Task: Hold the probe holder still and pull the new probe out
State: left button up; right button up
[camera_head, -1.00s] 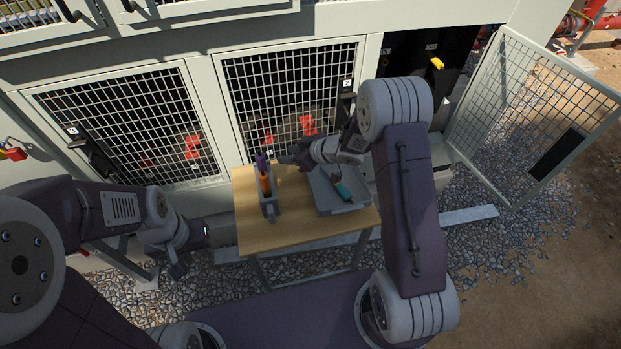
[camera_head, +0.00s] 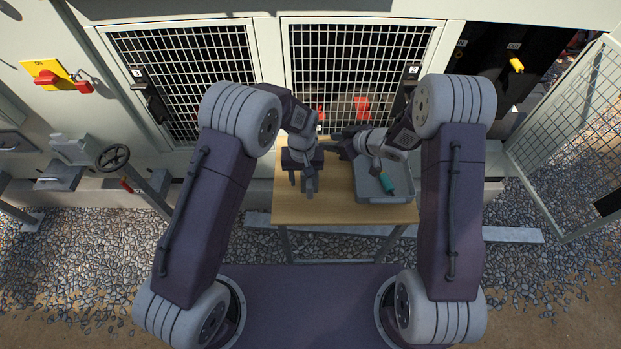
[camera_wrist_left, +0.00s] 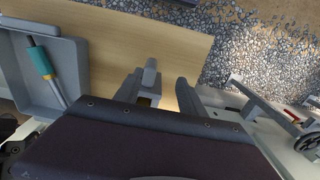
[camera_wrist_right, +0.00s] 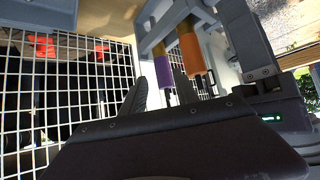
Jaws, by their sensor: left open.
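The grey probe holder shows in the right wrist view (camera_wrist_right: 198,20), with a purple probe (camera_wrist_right: 163,76) and an orange probe (camera_wrist_right: 189,55) side by side in it. I cannot tell which is the new probe. My left gripper (camera_head: 301,182) is open above the table and hides most of the holder in the head view. In the left wrist view, a grey upright of the holder (camera_wrist_left: 150,75) stands between its fingers. My right gripper (camera_head: 340,144) is beside it; in the right wrist view its fingers (camera_wrist_right: 158,92) look apart, with the purple probe's end between them.
A grey tray (camera_head: 398,163) on the right of the wooden table (camera_head: 290,212) holds a teal-handled probe (camera_head: 387,183). Mesh doors (camera_head: 355,60) stand close behind the table. An open mesh door (camera_head: 570,140) is at the right.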

aim_at(310, 199)
pick_arm(q)
jog(key=shift+w+d+f, duration=0.1)
jog(key=shift+d+f, duration=0.75)
jog(key=shift+d, duration=0.1)
notch_tip(310, 199, down, 9)
jog(key=shift+f, duration=0.1)
jog(key=shift+c, duration=0.4)
grip_shut()
dwell(1.3)
